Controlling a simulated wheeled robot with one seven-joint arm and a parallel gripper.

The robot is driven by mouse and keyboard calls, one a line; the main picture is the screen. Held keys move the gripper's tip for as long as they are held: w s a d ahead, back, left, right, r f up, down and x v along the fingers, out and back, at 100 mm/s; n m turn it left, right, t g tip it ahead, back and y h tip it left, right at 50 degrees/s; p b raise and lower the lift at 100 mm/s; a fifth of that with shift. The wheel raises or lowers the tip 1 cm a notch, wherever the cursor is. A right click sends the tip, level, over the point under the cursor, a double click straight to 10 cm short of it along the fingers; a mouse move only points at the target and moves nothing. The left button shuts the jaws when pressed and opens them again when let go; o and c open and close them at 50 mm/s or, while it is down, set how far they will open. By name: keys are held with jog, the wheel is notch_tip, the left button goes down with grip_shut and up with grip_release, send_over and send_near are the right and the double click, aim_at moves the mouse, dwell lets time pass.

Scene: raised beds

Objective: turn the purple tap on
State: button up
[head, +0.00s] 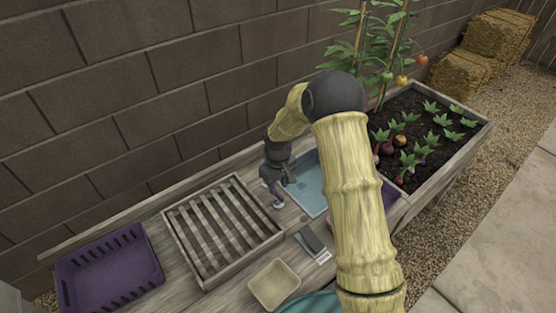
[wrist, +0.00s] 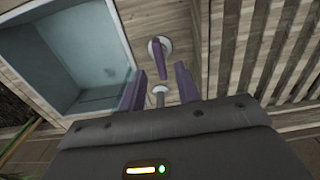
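The purple tap (wrist: 162,60) shows in the wrist view as a purple bar on a round white base, on the wooden bench top beside the blue basin. A pale round-topped post (wrist: 158,92) stands close to it. My gripper (wrist: 161,72) is open, with one purple finger on each side of the tap's bar. Gaps show between bar and fingers; I cannot tell whether either touches. In the head view my gripper (head: 277,184) points down beside the basin (head: 308,194), and the tap (head: 278,193) is small and partly hidden by it.
A slatted wooden rack (head: 223,229) lies left of the tap. A purple crate (head: 108,271), a beige tray (head: 273,285) and a dark flat object (head: 311,240) rest on the bench. A planting bed (head: 425,140) is at the right. A block wall (head: 150,95) runs behind.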

aim_at(278, 193)
notch_tip(278, 193, up, 14)
jog(key=b, duration=0.1)
jog(key=shift+s, duration=0.1)
dwell(0.5)
jog(key=s+d+r+m+t, duration=0.1)
jog(key=s+d+m, duration=0.1)
jog(key=s, duration=0.5)
jog(key=s+d+m+p, duration=0.1)
jog(key=s+d+m, duration=0.1)
jog(key=s+d, duration=0.3)
jog(key=s+d+r+m+t, duration=0.1)
jog(key=s+d+m, duration=0.2)
jog(key=s, duration=0.7)
jog(key=shift+d+r+t, duration=0.3)
jog(key=shift+d+r, duration=0.05)
jog(key=shift+d, duration=0.4)
jog(key=shift+a, duration=0.1)
